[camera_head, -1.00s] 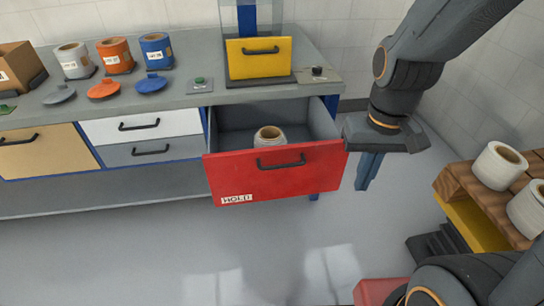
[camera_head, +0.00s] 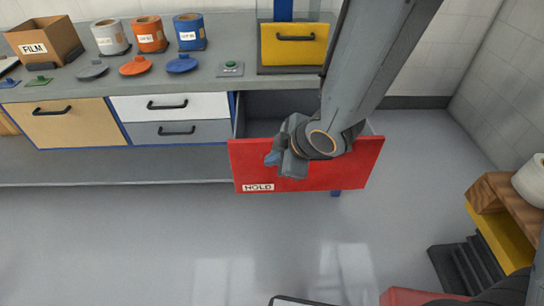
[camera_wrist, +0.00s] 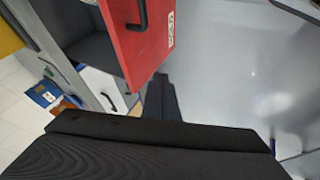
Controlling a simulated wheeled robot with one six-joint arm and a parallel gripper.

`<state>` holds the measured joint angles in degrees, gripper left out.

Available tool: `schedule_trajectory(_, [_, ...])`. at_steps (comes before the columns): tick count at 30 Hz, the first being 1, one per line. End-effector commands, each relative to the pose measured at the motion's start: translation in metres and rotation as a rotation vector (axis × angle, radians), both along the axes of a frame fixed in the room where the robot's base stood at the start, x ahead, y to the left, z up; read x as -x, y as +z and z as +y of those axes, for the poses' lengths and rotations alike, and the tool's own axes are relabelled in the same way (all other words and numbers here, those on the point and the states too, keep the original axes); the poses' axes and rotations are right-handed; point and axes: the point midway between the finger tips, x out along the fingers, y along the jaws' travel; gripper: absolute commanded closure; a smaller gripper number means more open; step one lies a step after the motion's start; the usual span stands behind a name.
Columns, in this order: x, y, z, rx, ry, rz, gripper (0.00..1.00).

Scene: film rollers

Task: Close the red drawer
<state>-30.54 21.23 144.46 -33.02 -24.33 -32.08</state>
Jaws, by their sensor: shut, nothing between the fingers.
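The red drawer (camera_head: 345,172) with a white HOLD label stands pulled out below the bench in the head view. My gripper's fingers (camera_wrist: 160,95) are shut and empty, beside the red face in the wrist view. I cannot tell whether they touch it.
A white drawer (camera_head: 195,106), a grey drawer (camera_head: 205,131) and a tan drawer (camera_head: 80,127) are shut at the left. A yellow drawer front (camera_head: 295,46) stands on the bench (camera_head: 215,85). A wooden rack (camera_head: 490,195) is at the right.

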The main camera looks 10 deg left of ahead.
Motion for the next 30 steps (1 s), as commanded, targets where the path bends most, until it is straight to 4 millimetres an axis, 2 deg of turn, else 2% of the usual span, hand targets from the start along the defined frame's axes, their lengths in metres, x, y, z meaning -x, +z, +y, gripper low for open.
schedule_trajectory(16, [-0.031,-0.071,0.040,0.003,-0.003,0.004,1.00])
schedule_trajectory(23, [-0.062,-0.068,0.047,0.001,-0.005,0.000,1.00])
schedule_trajectory(30, [-0.071,-0.069,0.049,0.001,-0.004,0.001,1.00])
